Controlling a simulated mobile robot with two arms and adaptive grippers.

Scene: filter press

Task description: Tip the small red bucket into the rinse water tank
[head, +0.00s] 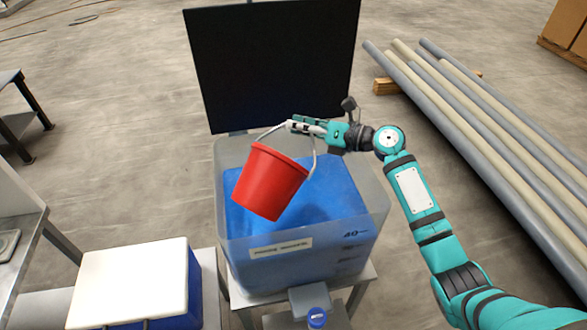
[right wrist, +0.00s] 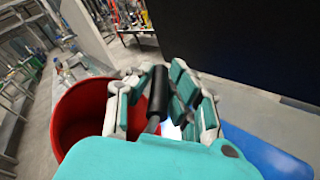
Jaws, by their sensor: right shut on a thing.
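The small red bucket (head: 270,182) hangs tilted by its wire handle over the rinse water tank (head: 300,270). My right gripper (head: 303,127) is shut on the handle's grip at the top. In the right wrist view the bucket (right wrist: 85,115) is to the left, and the dark handle grip (right wrist: 157,95) is between the fingers of the right gripper (right wrist: 160,100). The tank is a clear box holding blue water. The bucket's contents are hidden in both views. My left gripper is not in view.
A black panel (head: 272,65) stands upright behind the tank. Long pipes (head: 480,120) lie on the floor to the right. A white-lidded blue box (head: 130,282) stands left of the tank, beside a metal bench. Open floor lies at the far left.

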